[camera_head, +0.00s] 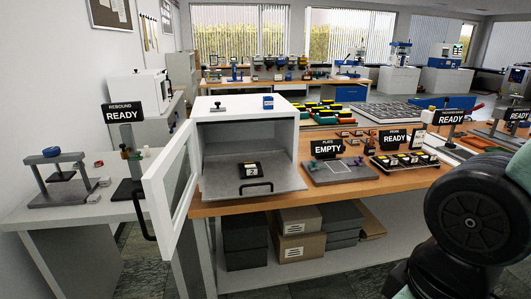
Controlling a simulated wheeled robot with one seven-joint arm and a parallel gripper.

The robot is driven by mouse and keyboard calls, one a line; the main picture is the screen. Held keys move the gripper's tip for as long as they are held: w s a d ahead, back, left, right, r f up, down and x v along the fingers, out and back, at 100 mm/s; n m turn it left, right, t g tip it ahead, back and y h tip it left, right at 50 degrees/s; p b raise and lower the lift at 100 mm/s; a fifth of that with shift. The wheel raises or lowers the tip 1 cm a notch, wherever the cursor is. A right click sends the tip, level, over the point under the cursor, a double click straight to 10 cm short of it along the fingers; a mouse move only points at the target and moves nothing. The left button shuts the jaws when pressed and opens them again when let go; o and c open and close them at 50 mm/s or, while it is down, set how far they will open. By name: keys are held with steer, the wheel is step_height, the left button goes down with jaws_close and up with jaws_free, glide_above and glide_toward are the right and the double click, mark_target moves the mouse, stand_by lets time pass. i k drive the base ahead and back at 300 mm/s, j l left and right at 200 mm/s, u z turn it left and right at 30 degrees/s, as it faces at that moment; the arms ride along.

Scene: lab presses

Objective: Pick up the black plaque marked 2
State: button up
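The black plaque marked 2 (250,169) lies on the pulled-out grey shelf (222,184) of a white box-shaped chamber (289,130). It has a white label with the number on its face. The chamber's glazed door (165,190) stands swung open to the left. A dark bar handle is at the front of the shelf, just below the plaque. My gripper is not in view. Only a dark, rounded part of my arm shows at the lower right, well apart from the plaque.
On the wooden bench right of the chamber are a plate fixture with an EMPTY sign (327,148) and a tray of small pieces with a READY sign (393,139). A grey press (57,178) stands on the left table. Boxes (297,247) sit under the bench.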

mark_target(254, 169)
steer(key=i+l+u, duration=0.2)
steer(key=i, duration=0.35)
steer(key=i+l+u, duration=0.2)
steer(key=i, duration=0.35)
steer(key=i+l+u, duration=0.2)
steer(key=i, duration=0.3)
